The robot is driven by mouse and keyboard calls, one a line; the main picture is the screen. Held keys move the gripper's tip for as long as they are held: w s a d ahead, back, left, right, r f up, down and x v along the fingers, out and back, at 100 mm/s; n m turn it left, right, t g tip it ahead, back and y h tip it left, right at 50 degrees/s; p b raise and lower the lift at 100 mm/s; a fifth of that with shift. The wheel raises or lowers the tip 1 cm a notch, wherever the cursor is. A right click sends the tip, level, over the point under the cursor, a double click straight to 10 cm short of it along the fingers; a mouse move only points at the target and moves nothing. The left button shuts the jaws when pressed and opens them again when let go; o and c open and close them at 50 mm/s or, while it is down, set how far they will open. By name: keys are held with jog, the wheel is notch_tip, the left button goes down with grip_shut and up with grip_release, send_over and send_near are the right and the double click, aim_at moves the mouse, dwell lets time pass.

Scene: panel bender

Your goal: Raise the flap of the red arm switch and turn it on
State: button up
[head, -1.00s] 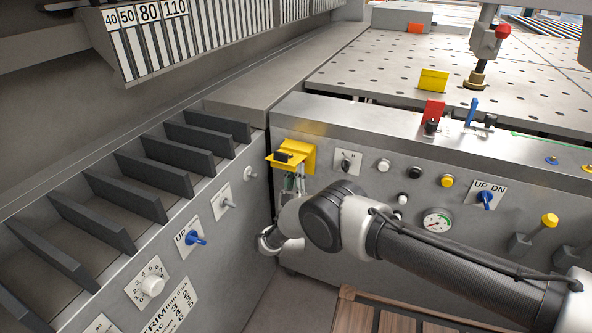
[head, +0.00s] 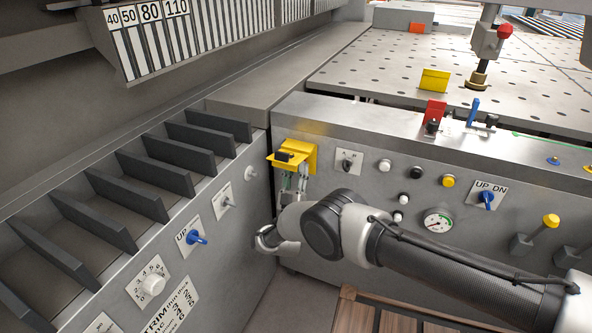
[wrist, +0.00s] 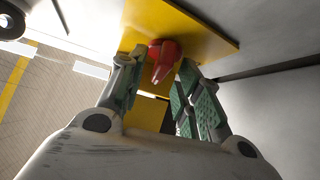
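The yellow switch housing (head: 309,150) is on the front panel near its left corner. Its yellow flap (head: 274,158) sticks out from the panel, with a dark piece on it. The wrist view shows the yellow flap (wrist: 205,28) above a red switch lever (wrist: 163,60). The lever is hidden in the head view. My gripper (head: 296,178) is just below the flap, pointing up at it. In the wrist view my gripper (wrist: 158,72) has its green-padded fingers apart, with the red lever between or just beyond the tips. Contact cannot be told.
A small key-type switch (head: 347,161), round buttons (head: 416,172) and a gauge (head: 438,221) sit to the right on the panel. The left panel with a blue UP knob (head: 196,238) closes off that side. A separate red flap (head: 435,110) stands on the top edge.

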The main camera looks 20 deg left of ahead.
jog(key=a+v, duration=0.1)
jog(key=v, duration=0.6)
jog(key=shift+s+d+f, duration=0.15)
jog(key=shift+d+f, duration=0.05)
jog(key=shift+d, duration=0.35)
